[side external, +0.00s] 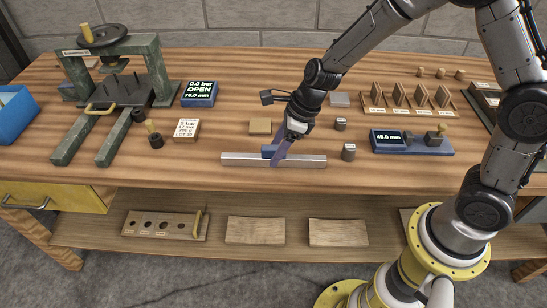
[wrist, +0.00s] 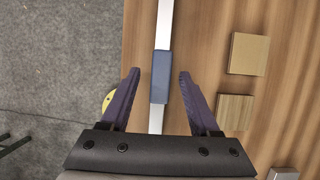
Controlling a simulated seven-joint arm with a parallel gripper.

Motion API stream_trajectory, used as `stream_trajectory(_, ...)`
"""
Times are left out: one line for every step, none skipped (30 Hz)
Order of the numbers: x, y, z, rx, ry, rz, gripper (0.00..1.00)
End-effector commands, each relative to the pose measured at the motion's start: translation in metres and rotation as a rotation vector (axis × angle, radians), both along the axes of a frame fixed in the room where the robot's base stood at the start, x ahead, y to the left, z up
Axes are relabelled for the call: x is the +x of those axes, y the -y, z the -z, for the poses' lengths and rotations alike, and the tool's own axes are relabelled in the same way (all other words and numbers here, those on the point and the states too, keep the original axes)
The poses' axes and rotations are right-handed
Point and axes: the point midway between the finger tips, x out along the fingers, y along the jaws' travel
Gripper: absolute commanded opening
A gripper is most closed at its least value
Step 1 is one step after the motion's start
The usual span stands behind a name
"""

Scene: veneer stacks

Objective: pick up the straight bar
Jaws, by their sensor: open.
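The straight bar (side external: 305,161) is a long silver bar with a blue sleeve at its middle. It lies along the front part of the wooden bench; in the wrist view the bar (wrist: 164,22) runs up the picture. My gripper (side external: 276,158) is over the bar's middle, pointing down. In the wrist view my gripper (wrist: 159,73) has its two purple fingers open, one on each side of the blue sleeve (wrist: 160,80), with a gap on both sides. In the side view a finger hides part of the bar and sleeve. I cannot tell the exact fingertip height.
A wooden block (side external: 260,127) lies behind the bar. A green press (side external: 155,70) stands at left. The bench's front edge is close to the bar.

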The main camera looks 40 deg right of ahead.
Motion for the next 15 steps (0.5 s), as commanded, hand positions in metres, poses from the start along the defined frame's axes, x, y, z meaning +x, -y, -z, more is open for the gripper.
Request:
stream_trajectory(0.001, -0.002, 0.008, 0.001, -0.004, 0.000, 0.62)
stream_trajectory(0.003, -0.003, 0.011, 0.001, -0.002, -0.001, 0.62)
stream_trajectory(0.004, -0.004, 0.014, 0.000, -0.002, 0.001, 0.62)
stream_trajectory(0.005, -0.005, 0.017, 0.000, -0.001, 0.000, 0.62)
stream_trajectory(0.005, -0.005, 0.019, 0.000, -0.001, 0.000, 0.62)
stream_trajectory(0.006, -0.006, 0.020, 0.000, 0.000, 0.001, 0.62)
stream_trajectory(0.006, -0.006, 0.021, 0.000, 0.000, 0.001, 0.62)
stream_trajectory(0.006, -0.006, 0.021, 0.000, 0.000, 0.001, 0.62)
stream_trajectory(0.006, -0.006, 0.021, 0.000, 0.000, 0.000, 0.62)
stream_trajectory(0.006, -0.006, 0.021, 0.000, 0.000, 0.000, 0.62)
stream_trajectory(0.006, -0.006, 0.021, 0.001, 0.001, 0.000, 0.62)
stream_trajectory(0.006, -0.006, 0.021, 0.000, 0.000, 0.000, 0.62)
stream_trajectory(0.006, -0.006, 0.021, 0.000, 0.000, 0.000, 0.62)
stream_trajectory(0.006, -0.006, 0.021, 0.000, 0.000, 0.000, 0.59)
stream_trajectory(0.006, -0.006, 0.021, 0.000, 0.000, 0.000, 0.52)
